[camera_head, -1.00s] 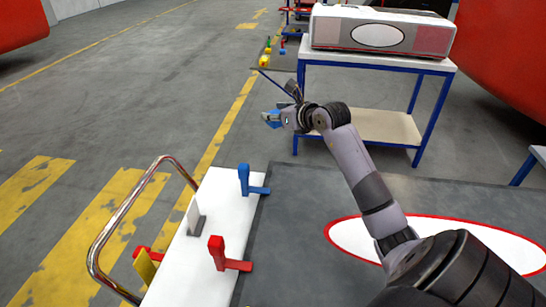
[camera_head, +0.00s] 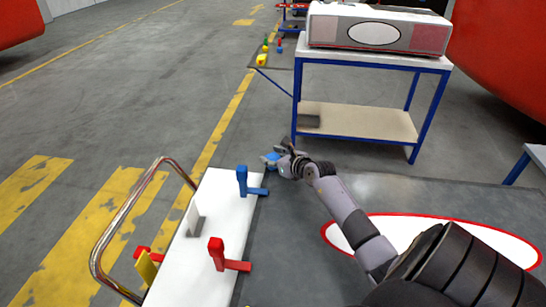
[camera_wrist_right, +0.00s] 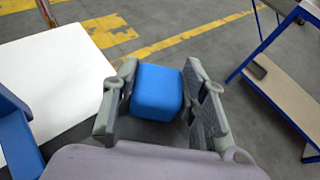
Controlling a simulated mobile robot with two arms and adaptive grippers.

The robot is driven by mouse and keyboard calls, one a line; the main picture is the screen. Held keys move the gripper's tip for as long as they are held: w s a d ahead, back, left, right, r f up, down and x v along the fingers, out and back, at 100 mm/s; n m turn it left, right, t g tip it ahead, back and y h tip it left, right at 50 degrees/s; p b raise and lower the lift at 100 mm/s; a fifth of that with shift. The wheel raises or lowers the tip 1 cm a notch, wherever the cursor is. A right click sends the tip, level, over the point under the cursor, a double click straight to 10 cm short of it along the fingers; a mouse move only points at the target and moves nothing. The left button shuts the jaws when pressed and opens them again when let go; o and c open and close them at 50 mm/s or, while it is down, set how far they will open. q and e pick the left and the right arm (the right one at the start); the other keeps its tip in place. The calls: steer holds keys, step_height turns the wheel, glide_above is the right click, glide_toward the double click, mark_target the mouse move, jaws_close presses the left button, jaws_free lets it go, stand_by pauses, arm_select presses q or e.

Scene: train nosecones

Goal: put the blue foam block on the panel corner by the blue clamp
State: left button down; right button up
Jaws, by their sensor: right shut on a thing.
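The blue foam block (camera_head: 271,158) is between the fingers of my right gripper (camera_head: 279,161), which is shut on it. In the right wrist view the block (camera_wrist_right: 158,93) shows as a rounded blue cube between the two grey fingers (camera_wrist_right: 160,100). The blue clamp (camera_head: 243,181) stands on the white top to the left of the gripper; part of it shows at the left in the wrist view (camera_wrist_right: 14,130). The grey panel (camera_head: 290,215) has a red-ringed white oval. Its corner by the blue clamp is just below the block in the picture; I cannot tell the height between them.
A red clamp (camera_head: 217,252) and a grey-white upright piece (camera_head: 194,217) stand on the white top (camera_head: 190,270). A chrome rail (camera_head: 115,215) runs along its left. A blue-framed table (camera_head: 374,62) with a white case stands beyond the panel. Open floor lies at left.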

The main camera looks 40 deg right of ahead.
steer(key=shift+f, duration=0.1)
steer(key=o, duration=0.9)
steer(key=shift+o, duration=0.2)
steer(key=shift+s+r, duration=0.1)
steer(key=shift+r, duration=0.1)
steer(key=b+v, duration=0.1)
steer(key=v, duration=0.9)
steer(key=shift+s+a+r, duration=0.1)
steer(key=shift+s, duration=0.3)
steer(key=shift+s+r, duration=0.3)
steer(key=shift+s, duration=0.15)
